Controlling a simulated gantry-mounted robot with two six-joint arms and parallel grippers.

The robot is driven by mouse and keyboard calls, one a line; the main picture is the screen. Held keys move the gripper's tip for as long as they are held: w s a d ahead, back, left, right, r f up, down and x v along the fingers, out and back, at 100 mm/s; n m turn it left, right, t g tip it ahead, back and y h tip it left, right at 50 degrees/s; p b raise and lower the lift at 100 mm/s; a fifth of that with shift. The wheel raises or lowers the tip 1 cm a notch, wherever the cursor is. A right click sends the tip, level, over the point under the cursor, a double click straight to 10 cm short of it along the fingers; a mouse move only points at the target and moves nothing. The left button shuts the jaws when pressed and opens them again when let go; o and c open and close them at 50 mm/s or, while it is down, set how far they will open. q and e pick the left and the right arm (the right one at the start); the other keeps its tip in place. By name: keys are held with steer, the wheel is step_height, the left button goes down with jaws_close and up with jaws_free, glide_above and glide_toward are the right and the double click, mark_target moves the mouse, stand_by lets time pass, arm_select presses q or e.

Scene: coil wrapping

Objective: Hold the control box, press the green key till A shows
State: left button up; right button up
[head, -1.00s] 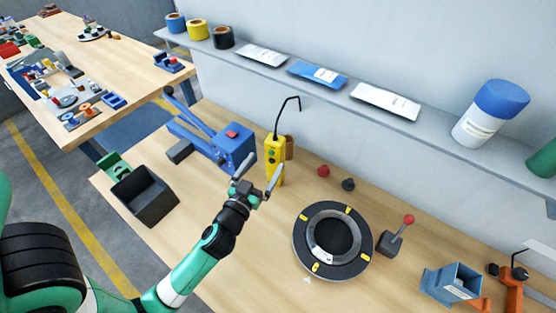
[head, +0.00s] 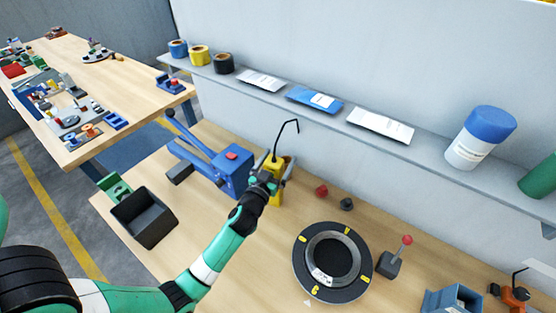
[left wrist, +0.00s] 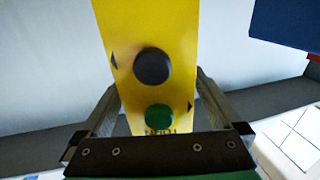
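The yellow control box (head: 276,192) stands on the bench, with a dark hooked cable rising from its top. My left gripper (head: 273,177) is in front of it and hides much of its face. In the left wrist view the box (left wrist: 150,22) lies between my two open fingers, one at each side; whether they touch it I cannot tell. A black round key (left wrist: 152,66) sits above the green key (left wrist: 158,117) in that view. Dark lettering by the green key is partly hidden by my gripper. No letter A can be made out. My right gripper is not in view.
A blue lever press (head: 230,172) stands just left of the box. Red (head: 321,190) and black knobs (head: 346,203) are to its right. A dark ring (head: 298,272) with yellow marks lies in front right. A shelf (head: 270,95) runs behind. A black bin (head: 143,217) stands left.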

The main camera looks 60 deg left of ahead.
arm_select(q)
jaws_close()
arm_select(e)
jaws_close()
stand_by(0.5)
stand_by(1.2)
arm_select(q)
steer(key=shift+o, duration=0.4)
jaws_free()
